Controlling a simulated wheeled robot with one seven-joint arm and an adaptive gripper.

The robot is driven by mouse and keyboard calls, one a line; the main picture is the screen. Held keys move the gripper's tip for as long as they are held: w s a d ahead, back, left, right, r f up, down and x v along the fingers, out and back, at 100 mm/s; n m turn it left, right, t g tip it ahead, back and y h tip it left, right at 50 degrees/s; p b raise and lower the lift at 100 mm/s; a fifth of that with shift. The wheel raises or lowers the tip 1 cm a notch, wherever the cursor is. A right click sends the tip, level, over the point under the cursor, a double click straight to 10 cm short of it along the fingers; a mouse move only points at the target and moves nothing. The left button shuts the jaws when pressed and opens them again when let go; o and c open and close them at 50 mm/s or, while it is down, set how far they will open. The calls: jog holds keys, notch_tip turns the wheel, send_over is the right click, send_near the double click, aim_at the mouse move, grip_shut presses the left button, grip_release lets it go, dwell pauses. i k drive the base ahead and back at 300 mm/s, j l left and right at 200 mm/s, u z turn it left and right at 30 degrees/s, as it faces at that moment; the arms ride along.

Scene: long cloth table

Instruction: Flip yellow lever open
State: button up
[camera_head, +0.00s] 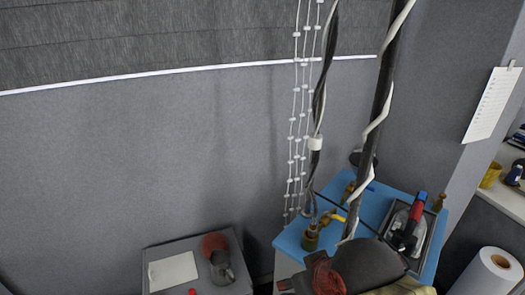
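A small yellow lever (338,217) shows on a blue-topped bench at the lower right, beside a brass-coloured fitting (311,238). The lever is only a few pixels long here, and I cannot tell whether it is open or shut. A dark upright pole and hanging cables stand close to it. I cannot make out my gripper in this view, so its place relative to the lever does not show.
The blue bench top (289,242) also carries a metal tray (428,232) with a red-and-black tool (412,218). A dark bulky object (372,262) fills the foreground.

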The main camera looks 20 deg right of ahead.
aim_at(326, 213)
jog(key=k+l+u, duration=0.15)
jog(key=l, duration=0.25)
jog(key=k+l+u, duration=0.15)
jog(key=l, duration=0.25)
jog(key=k+l+u, duration=0.15)
jog(key=l, duration=0.25)
